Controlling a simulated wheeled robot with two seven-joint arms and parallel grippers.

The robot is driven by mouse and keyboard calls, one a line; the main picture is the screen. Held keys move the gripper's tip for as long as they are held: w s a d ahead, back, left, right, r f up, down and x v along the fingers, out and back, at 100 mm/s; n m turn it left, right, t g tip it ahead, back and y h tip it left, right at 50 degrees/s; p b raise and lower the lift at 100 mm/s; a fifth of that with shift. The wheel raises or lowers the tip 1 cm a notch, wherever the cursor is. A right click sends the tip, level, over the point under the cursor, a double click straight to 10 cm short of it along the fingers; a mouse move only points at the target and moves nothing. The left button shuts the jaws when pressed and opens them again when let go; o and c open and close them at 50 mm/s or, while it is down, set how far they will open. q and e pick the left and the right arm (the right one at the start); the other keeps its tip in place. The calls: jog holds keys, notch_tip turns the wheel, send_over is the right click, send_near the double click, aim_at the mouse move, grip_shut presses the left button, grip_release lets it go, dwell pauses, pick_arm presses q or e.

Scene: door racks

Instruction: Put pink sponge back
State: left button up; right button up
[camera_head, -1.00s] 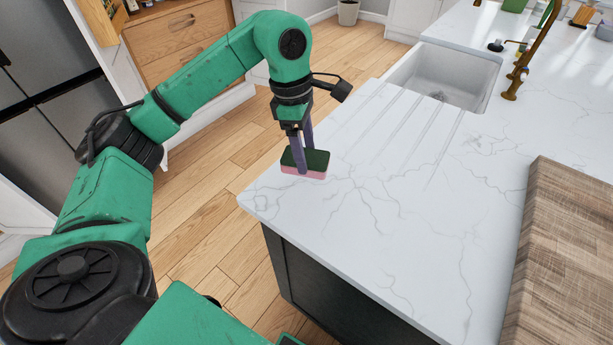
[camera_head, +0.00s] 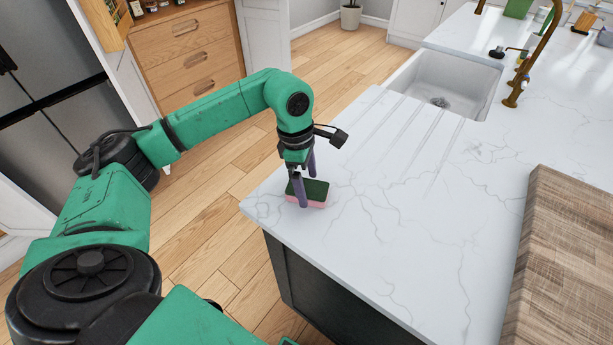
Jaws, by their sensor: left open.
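The pink sponge (camera_head: 316,194), with a dark green top layer, lies on the white marble counter (camera_head: 385,235) near its left corner. My left gripper (camera_head: 307,190) points down at the sponge with its purple fingers apart. One finger stands at the sponge's near left side and the other at its far side. The jaws are open around it; whether the fingers touch it I cannot tell. My right gripper is not in view.
A white sink (camera_head: 448,82) with a brass faucet (camera_head: 530,60) is set in the counter farther back. A wooden board (camera_head: 565,260) lies at the right. Small items, including another sponge (camera_head: 586,20), stand at the back right. The counter between is clear.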

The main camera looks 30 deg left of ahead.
pick_arm(q)
jog(key=shift+r, duration=0.45)
notch_tip(320, 180, up, 11)
jog(key=a+b, duration=0.1)
jog(key=b, duration=0.1)
jog(key=shift+s+a, duration=0.15)
jog(key=shift+a, duration=0.2)
jog(key=shift+f, duration=0.1)
